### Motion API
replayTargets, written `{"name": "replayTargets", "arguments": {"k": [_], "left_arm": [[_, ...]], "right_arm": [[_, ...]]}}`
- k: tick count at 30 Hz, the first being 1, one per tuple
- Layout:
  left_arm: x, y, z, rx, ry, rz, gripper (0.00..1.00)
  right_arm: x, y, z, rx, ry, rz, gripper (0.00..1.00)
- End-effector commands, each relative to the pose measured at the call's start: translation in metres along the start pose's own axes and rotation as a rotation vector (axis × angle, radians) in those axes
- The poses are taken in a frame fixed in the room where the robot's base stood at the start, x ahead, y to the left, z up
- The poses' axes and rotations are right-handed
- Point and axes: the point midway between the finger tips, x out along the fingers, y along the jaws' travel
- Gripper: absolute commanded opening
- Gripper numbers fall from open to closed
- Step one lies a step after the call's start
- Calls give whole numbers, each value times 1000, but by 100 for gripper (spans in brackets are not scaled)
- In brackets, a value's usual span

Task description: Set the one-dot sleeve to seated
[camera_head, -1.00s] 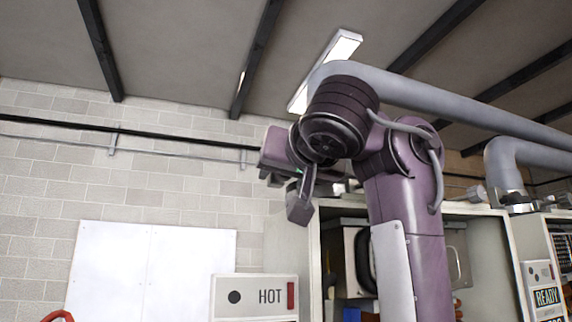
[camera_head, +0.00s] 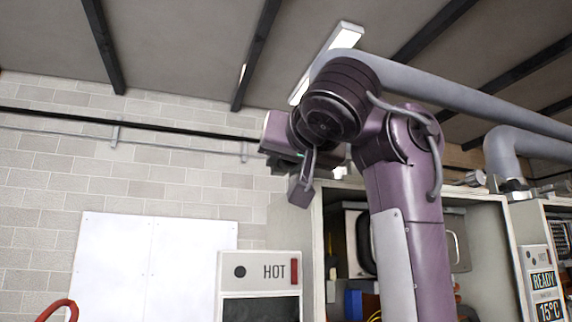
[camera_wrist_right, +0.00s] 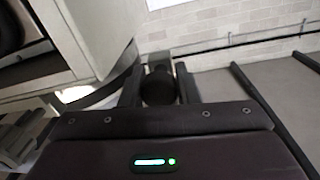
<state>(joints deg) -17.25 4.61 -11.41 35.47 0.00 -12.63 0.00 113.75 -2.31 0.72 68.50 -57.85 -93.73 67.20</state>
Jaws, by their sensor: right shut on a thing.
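My right gripper (camera_head: 275,160) is raised in front of the block wall, at the upper left corner of an open cabinet. In the right wrist view its two fingers (camera_wrist_right: 160,90) are shut on a dark, round part (camera_wrist_right: 159,87). I cannot see any dots on this part, so I cannot tell whether it is the one-dot sleeve. In the head view the part is hidden or too small to make out. No other sleeve can be told apart. My left gripper is not in view.
The open cabinet (camera_head: 290,228) holds a metal unit (camera_head: 459,252). A panel marked HOT (camera_head: 262,271) stands at its left, and a READY panel (camera_head: 541,281) at the right. A thick grey pipe (camera_head: 470,102) runs overhead. White boards (camera_head: 150,255) hang on the wall.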

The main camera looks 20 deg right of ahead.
Motion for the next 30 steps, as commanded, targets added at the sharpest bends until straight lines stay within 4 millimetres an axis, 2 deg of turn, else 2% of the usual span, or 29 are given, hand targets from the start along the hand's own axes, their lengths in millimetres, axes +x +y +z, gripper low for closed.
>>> {"name": "replayTargets", "arguments": {"k": [1,10,11,15,24,30], "left_arm": [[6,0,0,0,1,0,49],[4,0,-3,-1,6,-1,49],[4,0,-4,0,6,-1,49],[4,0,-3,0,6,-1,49],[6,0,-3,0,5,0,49],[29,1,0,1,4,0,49]], "right_arm": [[1,2,6,0,-5,9,0],[3,2,7,-3,-11,11,0],[3,2,7,-3,-11,11,33],[2,2,6,-3,-9,9,50],[-1,1,5,-2,-4,5,50],[-28,1,10,-1,-2,2,50]]}}
